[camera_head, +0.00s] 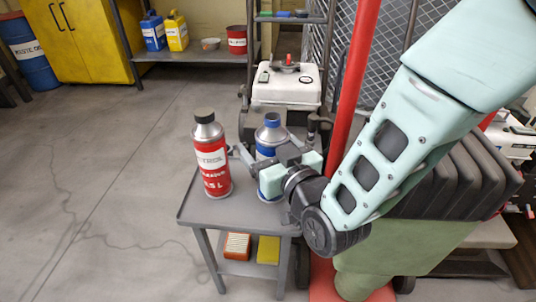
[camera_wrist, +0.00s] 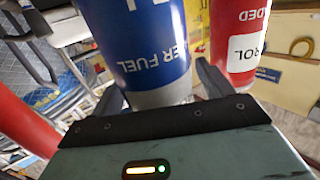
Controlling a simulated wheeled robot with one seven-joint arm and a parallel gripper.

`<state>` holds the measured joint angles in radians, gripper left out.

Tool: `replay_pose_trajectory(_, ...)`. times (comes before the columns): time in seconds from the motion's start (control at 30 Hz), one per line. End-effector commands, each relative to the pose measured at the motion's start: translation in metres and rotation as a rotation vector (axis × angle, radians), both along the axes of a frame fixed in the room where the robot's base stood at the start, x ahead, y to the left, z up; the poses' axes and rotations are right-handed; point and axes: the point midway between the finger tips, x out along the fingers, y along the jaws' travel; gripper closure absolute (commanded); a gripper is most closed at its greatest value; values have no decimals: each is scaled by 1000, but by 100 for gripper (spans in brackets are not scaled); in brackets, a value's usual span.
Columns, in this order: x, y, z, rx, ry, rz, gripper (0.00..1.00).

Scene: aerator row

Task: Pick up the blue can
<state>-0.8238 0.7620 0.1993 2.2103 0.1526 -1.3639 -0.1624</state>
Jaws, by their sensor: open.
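The blue can (camera_head: 268,135), with a blue cap and a silver neck, stands upright on a small grey cart (camera_head: 235,208). My gripper (camera_head: 262,160) is at the can and hides part of its middle. In the wrist view the blue can (camera_wrist: 140,45) fills the space ahead of my palm, with one dark finger on each side.
A white-topped machine (camera_head: 288,85) stands behind the cart. A red post (camera_head: 358,65) rises close to my arm. An orange box (camera_head: 237,246) and a yellow box (camera_head: 268,250) sit on the lower shelf. The floor (camera_head: 110,190) left of the cart is clear.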

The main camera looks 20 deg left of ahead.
Motion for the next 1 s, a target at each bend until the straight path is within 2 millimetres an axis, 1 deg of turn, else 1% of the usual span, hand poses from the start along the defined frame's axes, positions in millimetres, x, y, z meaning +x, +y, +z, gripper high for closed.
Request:
replay_pose_trajectory(0.1,0,0,0,0,0,0,21)
replay_pose_trajectory(0.17,0,0,0,0,0,0,38)
replay_pose_trajectory(0.2,0,0,0,0,0,0,49)
replay_pose_trajectory(0.3,0,0,0,0,0,0,73)
replay_pose_trajectory(0.73,1,0,4,1,-1,-1,73)
replay_pose_trajectory(0.87,1,0,10,1,-1,-1,73)
replay_pose_trajectory(1.0,1,0,22,1,-1,-1,73)
